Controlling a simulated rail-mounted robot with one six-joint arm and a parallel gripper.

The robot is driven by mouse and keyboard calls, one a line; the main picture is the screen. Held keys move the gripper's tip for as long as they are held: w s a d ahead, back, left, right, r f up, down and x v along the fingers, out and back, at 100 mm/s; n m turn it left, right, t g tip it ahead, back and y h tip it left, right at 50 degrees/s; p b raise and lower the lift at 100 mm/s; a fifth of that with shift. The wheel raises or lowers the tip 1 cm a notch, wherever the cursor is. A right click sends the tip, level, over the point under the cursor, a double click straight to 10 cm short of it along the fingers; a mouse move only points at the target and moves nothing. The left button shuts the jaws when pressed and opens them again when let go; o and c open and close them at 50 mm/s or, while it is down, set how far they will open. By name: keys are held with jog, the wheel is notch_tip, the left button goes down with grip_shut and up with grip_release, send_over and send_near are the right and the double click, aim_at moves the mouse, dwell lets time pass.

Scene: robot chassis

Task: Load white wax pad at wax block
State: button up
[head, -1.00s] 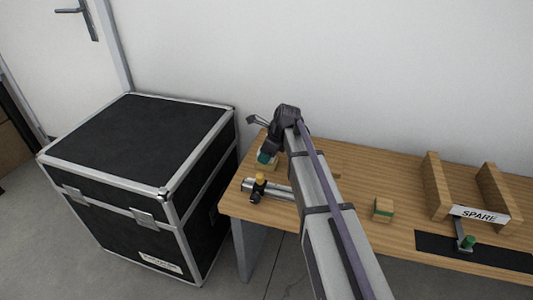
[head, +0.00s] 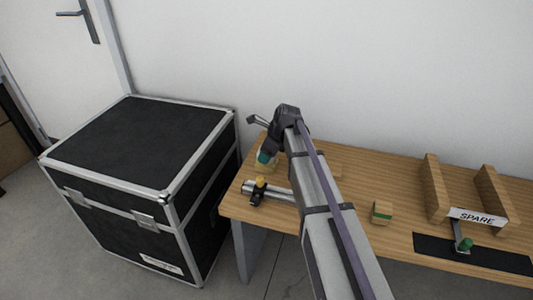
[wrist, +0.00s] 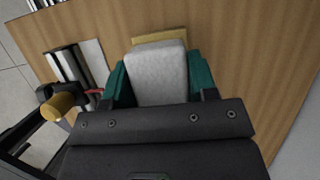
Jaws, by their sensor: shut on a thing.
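My gripper (wrist: 158,80) has green fingers, shut on the sides of a pale grey-white pad (wrist: 157,70), which I take as the white wax pad. A tan-yellow block (wrist: 159,38) shows past the pad's far end in the wrist view, and I take it as the wax block. Whether pad and block touch, I cannot tell. In the head view, my gripper (head: 264,157) is low over the table's far left part, beside a pale block (head: 269,168). The pad is not clear there.
A clamp-like fixture with a yellow knob (head: 260,180) and metal rails stands just in front of the gripper. A small wood block with a green band (head: 382,213) is right of my arm. A wooden holder marked SPARE (head: 477,217) stands further right. A black case (head: 135,150) is left of the table (head: 345,170).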

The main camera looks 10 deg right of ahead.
jog(key=shift+r+p, duration=2.35)
jog(key=shift+r, duration=0.45)
notch_tip(320, 180, up, 22)
jog(key=p, duration=2.1)
jog(key=shift+f+p, duration=0.15)
jog(key=shift+p, duration=0.2)
